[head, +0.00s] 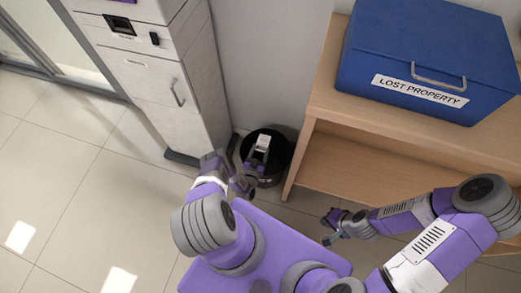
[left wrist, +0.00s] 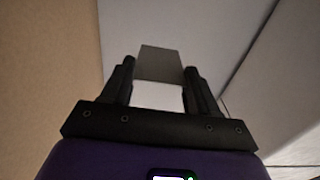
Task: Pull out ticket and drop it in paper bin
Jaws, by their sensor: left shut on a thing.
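The paper bin (head: 281,163) is a round black bin on the floor, between the white machine and the wooden shelf. My left gripper (head: 258,155) is over the bin in the head view and partly covers its opening. It is shut on the ticket (head: 263,141), a small pale slip. In the left wrist view the ticket (left wrist: 157,96) is between the two black fingers, white low down and grey at its upper part. My right gripper (head: 331,227) is apart from these things, in front of the shelf, with its fingers spread and empty.
The white ticket machine (head: 150,75) with a dark slot panel stands at left. The wooden shelf (head: 330,115) at right carries a blue lost property box (head: 425,55). A wall is behind the bin. Tiled floor (head: 60,170) at left is free.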

